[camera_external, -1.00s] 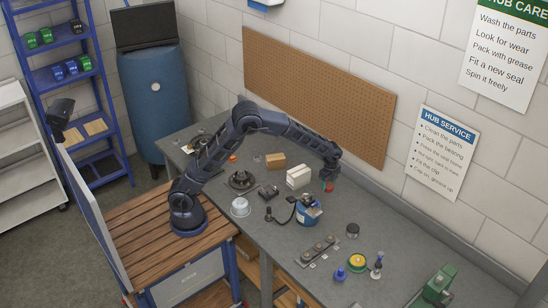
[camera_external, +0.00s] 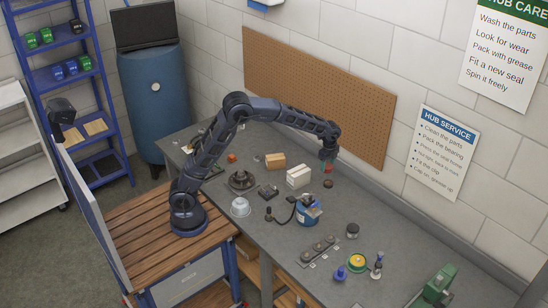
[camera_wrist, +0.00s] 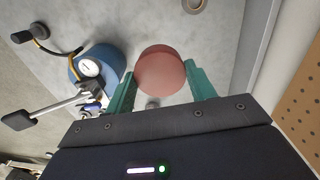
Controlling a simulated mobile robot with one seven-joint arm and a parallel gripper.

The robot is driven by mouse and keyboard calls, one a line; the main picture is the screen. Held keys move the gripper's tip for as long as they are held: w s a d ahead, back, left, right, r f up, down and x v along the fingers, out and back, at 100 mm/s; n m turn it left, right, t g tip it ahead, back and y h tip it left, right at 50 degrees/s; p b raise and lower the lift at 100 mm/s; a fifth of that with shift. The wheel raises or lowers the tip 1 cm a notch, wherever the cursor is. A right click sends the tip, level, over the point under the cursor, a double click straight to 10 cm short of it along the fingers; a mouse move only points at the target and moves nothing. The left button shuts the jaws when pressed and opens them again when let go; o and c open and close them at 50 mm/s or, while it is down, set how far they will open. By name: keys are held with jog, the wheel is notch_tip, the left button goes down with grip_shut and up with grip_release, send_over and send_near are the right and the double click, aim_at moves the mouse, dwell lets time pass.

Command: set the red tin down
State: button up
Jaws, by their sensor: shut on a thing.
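The red tin (camera_external: 328,169) is held above the grey workbench (camera_external: 375,205), near the wall side. In the wrist view the red tin (camera_wrist: 160,66) shows its round, dull red face between two green fingers. My gripper (camera_external: 327,163) is shut on it; in the wrist view the fingers of my gripper (camera_wrist: 161,82) touch its left and right sides.
A white box (camera_external: 299,177) and a brown box (camera_external: 275,161) stand left of the tin. A blue can (camera_external: 308,213) with a black-handled tool is nearer the front. A dark round tin (camera_external: 352,230) stands to the right. The pegboard (camera_external: 330,110) is close behind my gripper.

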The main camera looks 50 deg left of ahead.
jog(key=w+a+n, duration=0.2)
jog(key=w+a, duration=0.1)
jog(key=a, duration=0.8)
jog(key=w+a+n, duration=0.2)
jog(key=w+a, duration=0.1)
jog(key=a, duration=0.9)
jog(key=w+a+n, duration=0.2)
jog(key=w+a, duration=0.2)
jog(key=a, duration=0.7)
jog(key=s+a+n, duration=0.2)
jog(key=s+a, duration=0.1)
jog(key=a, duration=1.4)
jog(key=s+a+n, duration=0.3)
jog(key=s+a, duration=0.1)
jog(key=a, duration=1.2)
notch_tip(320, 180, down, 20)
jog(key=shift+w+a+r, duration=0.1)
jog(key=shift+w+a, duration=0.05)
jog(key=o, duration=1)
